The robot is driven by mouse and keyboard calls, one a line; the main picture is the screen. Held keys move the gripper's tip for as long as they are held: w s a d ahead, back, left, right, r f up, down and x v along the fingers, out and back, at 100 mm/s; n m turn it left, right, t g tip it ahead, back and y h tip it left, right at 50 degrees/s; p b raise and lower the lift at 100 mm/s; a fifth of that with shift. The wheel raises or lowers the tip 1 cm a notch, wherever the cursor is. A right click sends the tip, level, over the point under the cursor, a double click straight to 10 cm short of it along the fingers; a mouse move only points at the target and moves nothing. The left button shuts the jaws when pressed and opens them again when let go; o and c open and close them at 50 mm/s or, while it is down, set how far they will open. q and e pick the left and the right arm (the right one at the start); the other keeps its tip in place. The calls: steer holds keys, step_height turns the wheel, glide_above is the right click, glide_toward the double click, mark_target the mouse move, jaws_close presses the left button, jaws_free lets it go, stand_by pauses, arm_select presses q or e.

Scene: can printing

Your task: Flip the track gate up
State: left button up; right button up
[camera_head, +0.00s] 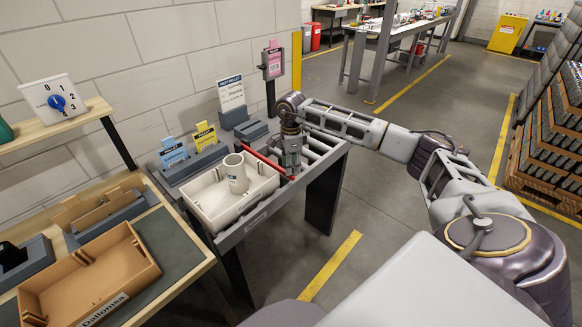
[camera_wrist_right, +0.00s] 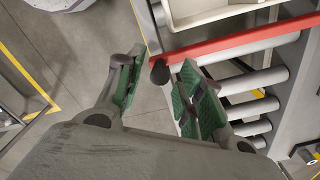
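The track gate (camera_head: 262,160) is a red bar lying low across the roller track, beside the cream tray (camera_head: 212,208). In the right wrist view the red bar (camera_wrist_right: 255,40) crosses above the rollers, with a dark round knob (camera_wrist_right: 160,73) at its near end. My right gripper (camera_head: 291,172) points down at the gate's right end in the head view. In the wrist view my right gripper (camera_wrist_right: 162,76) is open, its green-padded fingers on either side of the knob. I cannot tell whether either finger touches it. My left gripper is out of view.
A cream cup (camera_head: 236,173) stands in the tray. Rollers (camera_head: 318,147) lie bare beyond the gate. Card holders and a sign (camera_head: 231,93) stand along the wall side. A brown tray (camera_head: 92,277) sits on the left table. The floor right of the track is clear.

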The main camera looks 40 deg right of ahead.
steer(key=shift+f, duration=0.9)
jaws_close()
